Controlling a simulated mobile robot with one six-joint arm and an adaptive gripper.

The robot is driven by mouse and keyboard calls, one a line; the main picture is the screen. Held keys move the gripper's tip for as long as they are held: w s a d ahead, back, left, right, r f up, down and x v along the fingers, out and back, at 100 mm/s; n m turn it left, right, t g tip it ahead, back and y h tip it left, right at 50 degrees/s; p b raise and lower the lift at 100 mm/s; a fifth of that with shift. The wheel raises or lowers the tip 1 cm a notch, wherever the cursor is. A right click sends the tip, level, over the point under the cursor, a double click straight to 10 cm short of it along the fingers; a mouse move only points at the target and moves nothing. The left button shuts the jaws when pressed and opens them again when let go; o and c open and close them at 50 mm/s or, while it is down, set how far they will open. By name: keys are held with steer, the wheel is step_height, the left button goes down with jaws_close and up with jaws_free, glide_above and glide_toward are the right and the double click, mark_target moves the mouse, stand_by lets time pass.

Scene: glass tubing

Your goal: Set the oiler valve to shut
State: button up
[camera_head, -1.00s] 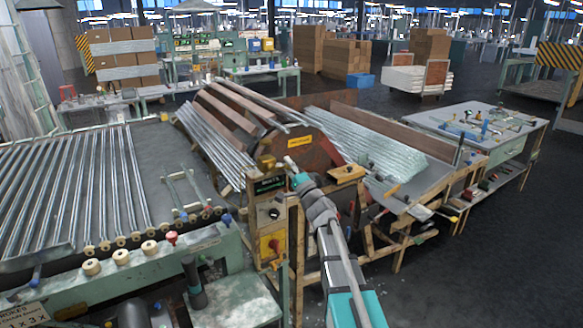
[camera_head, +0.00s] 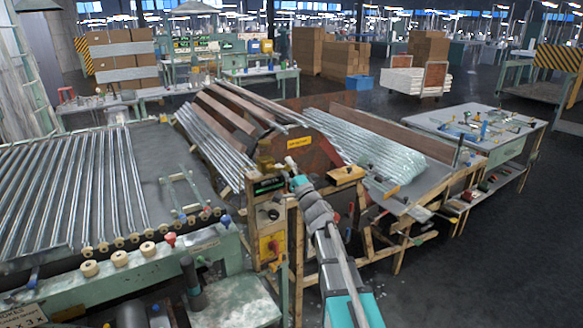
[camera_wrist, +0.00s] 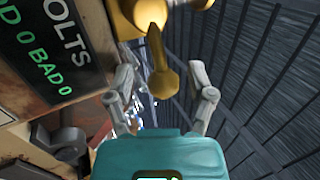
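The oiler valve (camera_wrist: 150,12) is a brass-yellow body at the top of the wrist view. Its yellow lever (camera_wrist: 160,65) points down the picture toward my gripper and ends in a rounded tip. My gripper (camera_wrist: 163,78) is open, with one grey finger on each side of the lever's end. I see a gap between the lever and each finger, so nothing is held. In the head view my gripper (camera_head: 291,165) is beside the top of a control post, just right of a small brass part (camera_head: 266,163) that appears to be the valve. The lever is too small to read there.
A black counter sign (camera_wrist: 55,45) with green figures is close on the left in the wrist view. Bundled glass tubes (camera_head: 365,142) lie on the rack behind. A wooden block (camera_head: 346,174) is right of my gripper. A roller bed (camera_head: 70,190) stands at left.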

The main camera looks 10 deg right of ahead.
steer(key=shift+a, duration=0.1)
steer(key=shift+s+a+n, duration=0.2)
steer(key=shift+n, duration=0.1)
steer(key=s+a+f+n+g+y+p, duration=0.1)
steer(key=s+a+f+n+g+y, duration=0.4)
steer(key=s+a+f+n+g, duration=0.45)
steer(key=s+a+f+n+g+h+p, duration=0.1)
steer(key=s+a+f+n+g+h, duration=0.25)
steer(key=s+f+g, duration=0.45)
steer(key=s+d+f+g+h+p, duration=0.1)
steer(key=s+d+f+g+h, duration=0.3)
steer(key=s+d+h, duration=0.6)
steer(key=shift+s+d+f, duration=0.5)
steer(key=shift+s+f, duration=0.65)
steer(key=shift+s, duration=0.3)
